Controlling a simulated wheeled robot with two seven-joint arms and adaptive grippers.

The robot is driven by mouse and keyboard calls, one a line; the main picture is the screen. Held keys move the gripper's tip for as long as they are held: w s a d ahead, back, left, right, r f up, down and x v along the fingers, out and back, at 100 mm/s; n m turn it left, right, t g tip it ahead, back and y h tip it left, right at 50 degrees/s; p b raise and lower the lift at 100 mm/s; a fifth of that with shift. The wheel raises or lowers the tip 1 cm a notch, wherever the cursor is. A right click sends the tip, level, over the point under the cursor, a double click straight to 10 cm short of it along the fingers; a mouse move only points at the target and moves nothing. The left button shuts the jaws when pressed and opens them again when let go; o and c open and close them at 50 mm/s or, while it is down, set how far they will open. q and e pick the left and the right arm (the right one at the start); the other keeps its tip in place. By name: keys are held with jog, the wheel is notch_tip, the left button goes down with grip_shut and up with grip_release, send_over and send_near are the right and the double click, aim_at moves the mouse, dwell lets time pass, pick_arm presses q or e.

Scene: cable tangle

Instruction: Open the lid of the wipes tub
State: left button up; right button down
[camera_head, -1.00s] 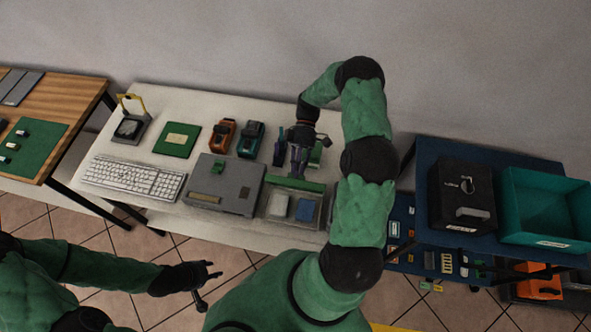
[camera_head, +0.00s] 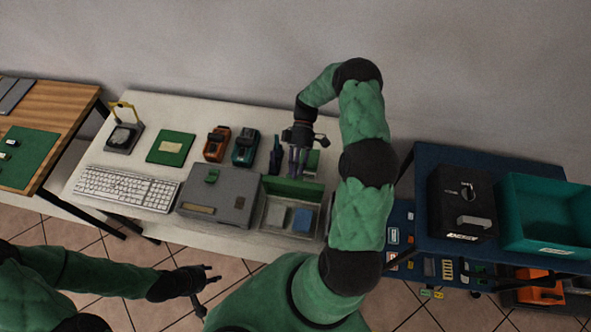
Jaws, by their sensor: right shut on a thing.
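A shallow grey tub (camera_head: 264,216) with a green lid (camera_head: 290,187) sits near the front right of the white table. I take it for the wipes tub. Its lid stands raised along the back edge, and a grey block and a blue block show inside. My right gripper (camera_head: 298,172) reaches down from behind and is shut at the lid's upper edge. Its fingertips are small and partly hidden there. My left gripper (camera_head: 209,288) is open and empty, low in front of the table over the tiled floor.
A grey box (camera_head: 230,190) stands directly left of the tub, with a keyboard (camera_head: 125,188) further left. Orange (camera_head: 216,145) and teal (camera_head: 245,148) devices stand behind. A dark blue table (camera_head: 420,165) at right holds a black box (camera_head: 460,205) and a teal bin (camera_head: 545,215).

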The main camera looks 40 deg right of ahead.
jog(key=c, duration=1.3)
grip_release()
jog(key=shift+s+f, duration=0.2)
jog(key=shift+f, duration=0.55)
jog(key=shift+o, duration=0.4)
jog(key=shift+w, duration=0.1)
jog(key=shift+d, duration=0.1)
jog(key=shift+r, duration=0.15)
jog(key=shift+w, duration=0.1)
jog(key=v, duration=1.2)
jog(key=shift+r, duration=0.2)
